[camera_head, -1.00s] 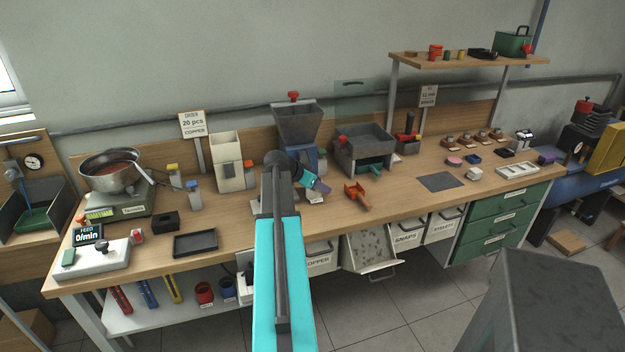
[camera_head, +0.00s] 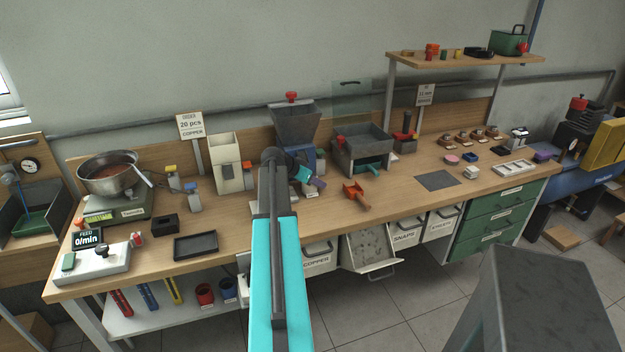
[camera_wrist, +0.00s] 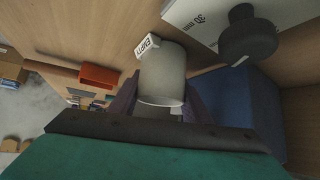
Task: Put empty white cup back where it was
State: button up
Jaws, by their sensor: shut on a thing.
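In the wrist view a plain whitish cup (camera_wrist: 163,78) sits between the two purple fingers of my gripper (camera_wrist: 160,98), which is shut on it. A small white label reading EMPTY (camera_wrist: 148,46) shows right at the cup's far end; I cannot tell whether it is fixed to the cup or stands on the bench. In the head view my gripper (camera_head: 316,182) is low over the bench in front of the grey hopper machine (camera_head: 296,125). The held cup is mostly hidden there behind my arm and gripper.
A white plate marked 30 mm with a black knob (camera_wrist: 248,42) and a blue body (camera_wrist: 235,95) are close beside the cup. A black tray (camera_head: 195,245) lies to the left. A small white object (camera_head: 471,172) stands farther right.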

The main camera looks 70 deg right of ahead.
jog(key=shift+w, duration=0.25)
jog(key=shift+f, duration=0.15)
jog(key=shift+a, duration=0.1)
jog(key=o, duration=1.1)
jog(key=shift+r, duration=0.2)
jog(key=shift+a+r, duration=0.1)
jog(key=shift+a, duration=0.15)
jog(key=b+v, duration=0.2)
jog(key=v, duration=0.9)
jog(key=shift+w, duration=0.15)
